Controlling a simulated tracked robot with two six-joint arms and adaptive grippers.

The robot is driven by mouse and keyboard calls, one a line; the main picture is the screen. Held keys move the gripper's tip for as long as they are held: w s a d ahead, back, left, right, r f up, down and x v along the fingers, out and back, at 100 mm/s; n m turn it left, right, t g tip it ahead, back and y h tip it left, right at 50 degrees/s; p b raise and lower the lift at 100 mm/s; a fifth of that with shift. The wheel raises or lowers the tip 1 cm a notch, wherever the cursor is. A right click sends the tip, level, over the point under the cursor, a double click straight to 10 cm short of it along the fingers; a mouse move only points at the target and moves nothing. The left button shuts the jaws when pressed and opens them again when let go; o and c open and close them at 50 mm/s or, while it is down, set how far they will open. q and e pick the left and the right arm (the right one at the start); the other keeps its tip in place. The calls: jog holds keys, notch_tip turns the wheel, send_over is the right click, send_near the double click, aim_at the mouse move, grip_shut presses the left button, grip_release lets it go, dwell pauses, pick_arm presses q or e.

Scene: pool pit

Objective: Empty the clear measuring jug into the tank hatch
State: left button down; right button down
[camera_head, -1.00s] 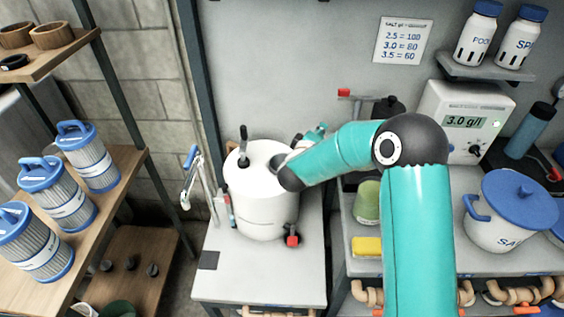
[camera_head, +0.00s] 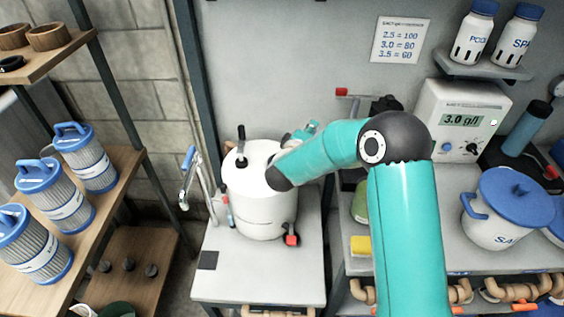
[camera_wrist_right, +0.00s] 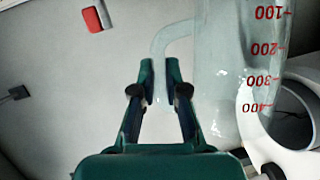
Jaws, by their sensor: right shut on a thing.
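The white tank (camera_head: 262,205) stands on the bench at middle left in the head view, with a black handle on its top. Its hatch cannot be made out from there, hidden partly by my right arm. My right gripper (camera_head: 306,132) is just behind the tank's top. In the right wrist view my right gripper (camera_wrist_right: 161,72) is shut on the handle of the clear measuring jug (camera_wrist_right: 225,70). The jug has red marks from 100 to 400. Its lower end overlaps a white ring-like rim (camera_wrist_right: 290,152). I cannot tell whether liquid is in it. My left gripper is out of view.
A red-tipped valve (camera_head: 291,240) sticks out at the tank's front foot. A meter (camera_head: 462,118) reading 3.0 g/l and a blue-lidded pot (camera_head: 497,225) stand at right. Filter cartridges (camera_head: 87,158) fill the left shelf.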

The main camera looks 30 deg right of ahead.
jog(key=shift+w+a+r, duration=0.15)
jog(key=shift+a, duration=0.05)
jog(key=shift+w+a+r+n+h+p, duration=0.15)
jog(key=shift+w+a+r+n+p, duration=0.1)
jog(key=shift+a+n+p, duration=0.25)
jog(key=shift+w+a+r+n+h+p, duration=0.2)
jog(key=shift+a+n+p, duration=0.1)
jog(key=shift+p, duration=0.25)
dwell(0.3)
